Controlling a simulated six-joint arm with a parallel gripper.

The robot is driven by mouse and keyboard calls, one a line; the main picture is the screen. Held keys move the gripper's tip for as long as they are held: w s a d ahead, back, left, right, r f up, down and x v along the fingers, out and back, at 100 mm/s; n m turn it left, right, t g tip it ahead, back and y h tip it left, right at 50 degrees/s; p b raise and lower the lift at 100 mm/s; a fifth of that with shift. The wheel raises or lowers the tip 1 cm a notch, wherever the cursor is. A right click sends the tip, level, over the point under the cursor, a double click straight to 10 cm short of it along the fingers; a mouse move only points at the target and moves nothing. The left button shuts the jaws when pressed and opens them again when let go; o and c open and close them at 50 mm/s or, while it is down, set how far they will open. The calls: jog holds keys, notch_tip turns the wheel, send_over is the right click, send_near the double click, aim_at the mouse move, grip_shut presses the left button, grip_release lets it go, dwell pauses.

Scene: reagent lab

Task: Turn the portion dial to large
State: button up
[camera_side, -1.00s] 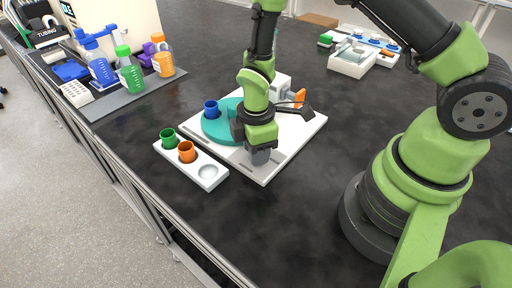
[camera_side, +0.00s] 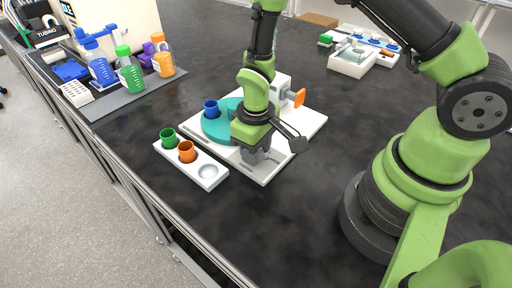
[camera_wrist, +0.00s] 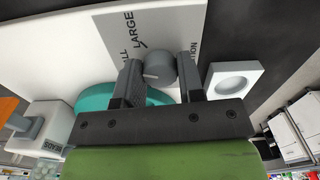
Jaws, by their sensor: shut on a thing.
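The portion dial (camera_wrist: 160,68) is a grey round knob with a short white line on its face. In the wrist view it sits between the two dark fingers of my gripper (camera_wrist: 160,60), which are shut on it. The knob stands by a grey label panel (camera_wrist: 168,20) on the white base. The word LARGE is readable there; other lettering is partly cut off or covered. The white line points left in the wrist view, and I cannot tell exactly which mark it meets. In the side view my gripper (camera_side: 253,154) points down at the front of the white base (camera_side: 308,122) and hides the dial.
A teal turntable (camera_side: 215,128) with a blue cup (camera_side: 211,108) lies close left of my gripper. A white holder (camera_side: 208,174) with a green cup (camera_side: 168,137) and an orange cup (camera_side: 187,152) stands in front. An orange part (camera_side: 300,97) is behind. The bench right of the base is clear.

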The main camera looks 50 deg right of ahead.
jog(key=m, duration=0.3)
jog(key=shift+m, duration=2.2)
jog(key=o, duration=0.9)
notch_tip(320, 180, up, 10)
